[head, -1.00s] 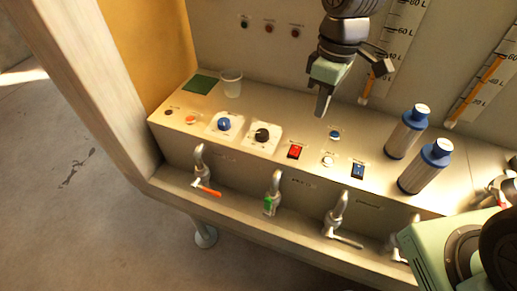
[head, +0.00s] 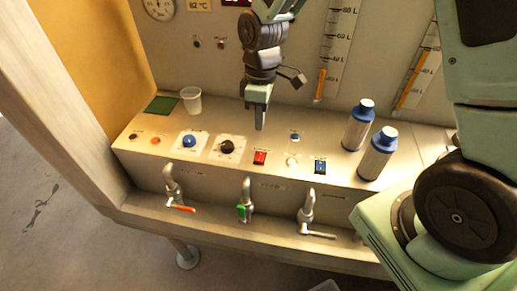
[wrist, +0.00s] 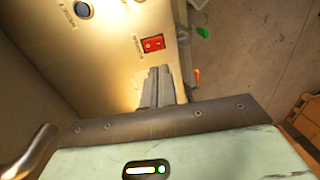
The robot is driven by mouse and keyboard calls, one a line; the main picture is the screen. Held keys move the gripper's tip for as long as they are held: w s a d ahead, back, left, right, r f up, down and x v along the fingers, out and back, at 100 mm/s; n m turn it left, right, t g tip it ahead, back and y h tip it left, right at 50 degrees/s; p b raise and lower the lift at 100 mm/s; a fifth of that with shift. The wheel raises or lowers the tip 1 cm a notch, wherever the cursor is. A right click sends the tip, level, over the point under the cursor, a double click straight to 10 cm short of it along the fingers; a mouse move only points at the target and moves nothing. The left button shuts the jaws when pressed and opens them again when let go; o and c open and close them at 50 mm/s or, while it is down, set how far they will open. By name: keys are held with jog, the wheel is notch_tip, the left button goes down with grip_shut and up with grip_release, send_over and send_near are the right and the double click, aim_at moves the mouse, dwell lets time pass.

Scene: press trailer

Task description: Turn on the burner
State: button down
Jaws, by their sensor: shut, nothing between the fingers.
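A red rocker switch (head: 260,157) sits on the sloped top of the console, between a black knob (head: 227,147) and a white round button (head: 292,162). The red switch also shows in the wrist view (wrist: 152,44), just beyond the fingertips, with a small label I cannot read. No burner marking is legible on any control. My gripper (head: 261,122) points down behind and above the red switch in the head view. Its fingers (wrist: 157,78) are together and empty. They appear apart from the switch; the exact gap is unclear.
A white cup (head: 191,99) stands at the back left, two blue-capped bottles (head: 377,155) at the right. Several taps, one green-handled (head: 243,212), line the front.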

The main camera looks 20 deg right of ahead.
aim_at(259, 159)
jog(key=f+p, duration=0.1)
jog(key=f, duration=0.2)
jog(key=f+p, duration=0.1)
jog(key=f, duration=0.3)
jog(key=s+f+p, duration=0.1)
jog(key=f, duration=0.2)
jog(key=shift+a+f, duration=0.25)
jog(key=shift+a, duration=0.1)
jog(key=shift+f, duration=0.15)
jog(key=shift+s+f+b, duration=0.1)
jog(key=shift+s+b, duration=0.05)
jog(key=shift+b, duration=0.15)
jog(key=shift+w+d+r, duration=0.25)
jog(key=shift+w+d, duration=0.15)
jog(key=shift+w, duration=0.3)
jog(key=shift+p, duration=0.3)
